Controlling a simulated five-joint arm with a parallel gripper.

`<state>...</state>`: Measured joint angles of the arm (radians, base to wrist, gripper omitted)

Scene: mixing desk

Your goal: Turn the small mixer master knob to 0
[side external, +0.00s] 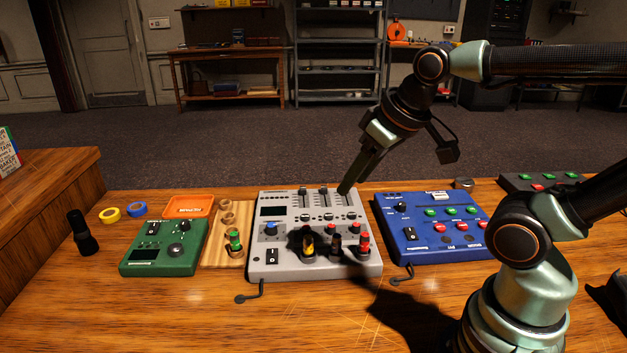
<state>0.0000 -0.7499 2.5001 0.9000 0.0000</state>
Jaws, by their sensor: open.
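The grey mixer (262,207) sits mid-desk, with faders along its back and several knobs across its front. A blue-capped knob (270,229), a yellow-marked knob (308,246), a dark knob (336,244) and a red knob (364,244) show on it. I cannot tell which one is the master knob, and its setting is too small to read. My gripper (346,189) comes down from the upper right, with its tips at the mixer's back right, near the faders. It is open and holds nothing visible. Whether it touches the mixer is unclear.
A green box (150,257) and a wooden tray (222,250) with a green-topped knob stand left. A blue panel (425,250) stands right. The front desk is mostly clear.

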